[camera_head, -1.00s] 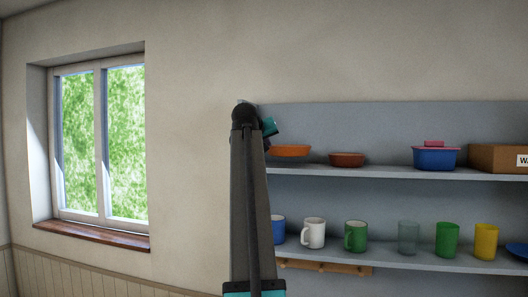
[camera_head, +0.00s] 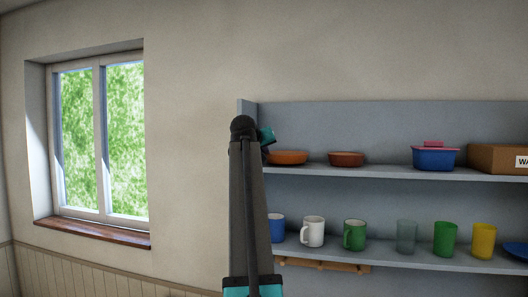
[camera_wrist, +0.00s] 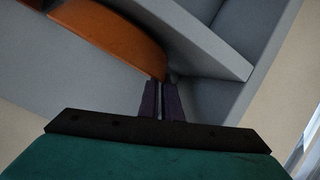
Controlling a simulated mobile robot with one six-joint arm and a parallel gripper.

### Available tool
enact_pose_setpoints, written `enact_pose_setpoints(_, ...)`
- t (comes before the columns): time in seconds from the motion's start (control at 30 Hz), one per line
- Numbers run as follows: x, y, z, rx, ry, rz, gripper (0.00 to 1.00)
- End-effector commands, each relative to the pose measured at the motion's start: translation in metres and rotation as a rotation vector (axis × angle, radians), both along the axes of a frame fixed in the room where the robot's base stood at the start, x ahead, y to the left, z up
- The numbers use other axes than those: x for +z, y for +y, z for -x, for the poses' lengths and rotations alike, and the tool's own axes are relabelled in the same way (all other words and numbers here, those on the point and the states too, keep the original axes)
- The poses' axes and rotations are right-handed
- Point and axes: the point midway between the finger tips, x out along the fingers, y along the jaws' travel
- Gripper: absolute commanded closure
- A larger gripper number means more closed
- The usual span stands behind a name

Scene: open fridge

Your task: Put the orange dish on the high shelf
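The orange dish (camera_head: 289,157) is at the left end of the high shelf (camera_head: 390,171), level with the brown bowl beside it. It looks upright and at or very near the shelf surface; I cannot tell if it fully rests there. In the wrist view the orange dish (camera_wrist: 112,35) reaches down to my fingertips. My gripper (camera_wrist: 160,88) has its two dark fingers close together at the dish's edge and looks shut on it. In the head view my arm hides the gripper and the dish's left end.
On the high shelf stand a brown bowl (camera_head: 346,159), a blue container with a pink lid (camera_head: 434,158) and a cardboard box (camera_head: 497,158). The lower shelf (camera_head: 400,255) holds several mugs and cups. The shelf unit's left side wall (camera_head: 247,112) is close to my arm.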

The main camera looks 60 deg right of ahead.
Motion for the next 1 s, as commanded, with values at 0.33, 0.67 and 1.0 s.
enact_pose_setpoints(0.33, -0.0045, 0.0002, -0.0001, 0.001, 0.000, 0.004, 1.00)
enact_pose_setpoints(0.67, -0.0080, 0.0004, -0.0005, 0.001, 0.000, 0.002, 0.79)
enact_pose_setpoints(1.0, -0.0071, 0.0004, -0.0005, 0.002, 0.000, 0.001, 0.77)
